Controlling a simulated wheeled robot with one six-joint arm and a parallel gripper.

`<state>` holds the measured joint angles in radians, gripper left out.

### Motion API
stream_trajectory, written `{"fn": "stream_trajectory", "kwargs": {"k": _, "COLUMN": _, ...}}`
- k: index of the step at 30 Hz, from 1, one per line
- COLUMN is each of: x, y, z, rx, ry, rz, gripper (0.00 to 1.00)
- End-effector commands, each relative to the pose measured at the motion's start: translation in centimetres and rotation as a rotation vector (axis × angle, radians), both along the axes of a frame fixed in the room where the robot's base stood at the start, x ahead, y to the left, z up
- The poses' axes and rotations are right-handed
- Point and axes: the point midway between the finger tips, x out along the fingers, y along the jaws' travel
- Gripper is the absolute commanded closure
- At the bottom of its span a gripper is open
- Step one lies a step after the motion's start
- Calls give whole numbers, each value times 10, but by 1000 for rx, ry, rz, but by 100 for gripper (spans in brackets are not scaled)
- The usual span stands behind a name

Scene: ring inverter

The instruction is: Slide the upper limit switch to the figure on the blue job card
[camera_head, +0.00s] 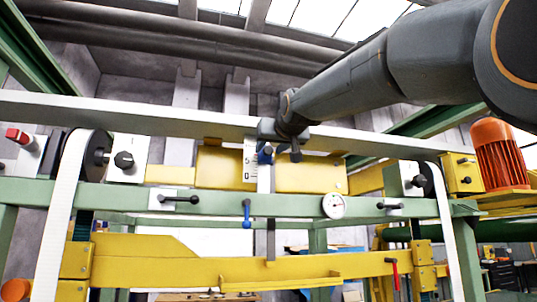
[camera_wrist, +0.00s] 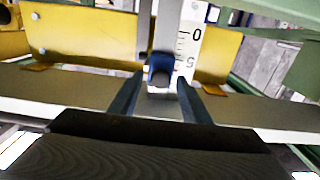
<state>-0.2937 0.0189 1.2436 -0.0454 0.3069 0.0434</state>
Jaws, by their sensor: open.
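A blue switch knob (camera_wrist: 160,70) sits on an upright grey rail in front of a white scale plate (camera_wrist: 190,42) with black ticks and figures. In the head view the blue knob (camera_head: 265,157) and scale (camera_head: 250,160) show at the beam's middle, the knob partly hidden by my gripper (camera_head: 280,152). In the wrist view my gripper (camera_wrist: 161,80) is open, its fingers on either side of the knob's near end. I cannot tell whether they touch it. No blue job card with a readable figure can be made out.
A long grey beam (camera_head: 150,115) crosses just behind my gripper. Yellow plates (camera_head: 310,172) flank the scale. Lower, a green rail (camera_head: 290,203) carries a blue-handled lever (camera_head: 247,215) and a round dial (camera_head: 334,205). An orange motor (camera_head: 492,155) stands at right.

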Motion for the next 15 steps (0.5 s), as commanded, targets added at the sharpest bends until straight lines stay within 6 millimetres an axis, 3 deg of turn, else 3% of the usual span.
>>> {"fn": "stream_trajectory", "kwargs": {"k": 9, "x": -44, "y": -13, "z": -1, "rx": -1, "ry": -1, "rz": 0, "gripper": 57}}
{"fn": "stream_trajectory", "kwargs": {"k": 15, "x": -52, "y": -15, "z": -1, "rx": -1, "ry": 0, "rz": 0, "gripper": 57}}
